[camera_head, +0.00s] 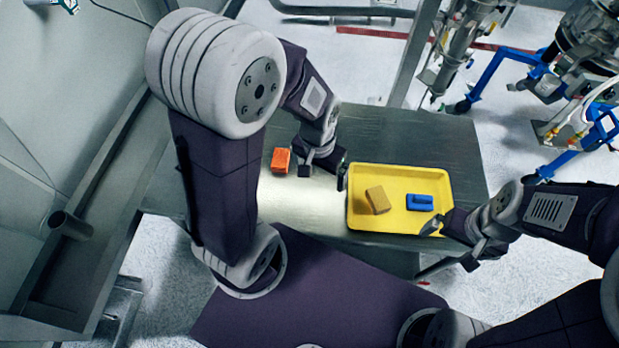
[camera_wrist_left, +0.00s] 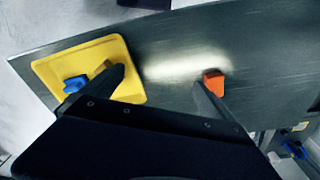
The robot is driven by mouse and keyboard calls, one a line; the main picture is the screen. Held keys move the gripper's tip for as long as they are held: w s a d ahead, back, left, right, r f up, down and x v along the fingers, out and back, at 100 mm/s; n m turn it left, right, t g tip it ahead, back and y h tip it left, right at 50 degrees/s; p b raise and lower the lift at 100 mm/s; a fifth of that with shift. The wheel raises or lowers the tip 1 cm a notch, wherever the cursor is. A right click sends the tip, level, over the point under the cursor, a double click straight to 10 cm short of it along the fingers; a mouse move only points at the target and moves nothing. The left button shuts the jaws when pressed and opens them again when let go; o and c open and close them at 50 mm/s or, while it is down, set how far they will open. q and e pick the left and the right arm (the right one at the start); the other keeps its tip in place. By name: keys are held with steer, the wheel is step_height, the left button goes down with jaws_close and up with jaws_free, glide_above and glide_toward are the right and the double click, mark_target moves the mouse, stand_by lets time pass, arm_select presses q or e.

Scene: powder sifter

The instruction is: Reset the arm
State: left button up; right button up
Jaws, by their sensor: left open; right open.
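My left gripper (camera_head: 325,172) is open and empty above the table, between an orange block (camera_head: 281,160) and a yellow tray (camera_head: 400,175). In the left wrist view its two fingers (camera_wrist_left: 160,90) are spread wide, with bare table between them. The orange block also shows there (camera_wrist_left: 214,82), beyond the right finger. My right gripper (camera_head: 428,250) is open at the tray's front right corner, with one finger overlapping the tray's edge in the picture. Whether it touches the tray I cannot tell.
A tan block (camera_head: 378,200) and a blue block (camera_head: 420,202) lie in the tray. The metal table (camera_head: 400,130) is clear behind it. A machine with blue legs (camera_head: 490,75) stands beyond the table at the right. A wall with a ledge is at the left.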

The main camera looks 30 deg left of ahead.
arm_select(q)
steer(key=s+a+n, duration=0.2)
steer(key=s, duration=0.2)
step_height(320, 180, down, 7)
steer(key=b, duration=0.7)
steer(key=shift+w+d, duration=0.15)
steer(key=shift+d, duration=0.05)
steer(key=shift+a, duration=0.1)
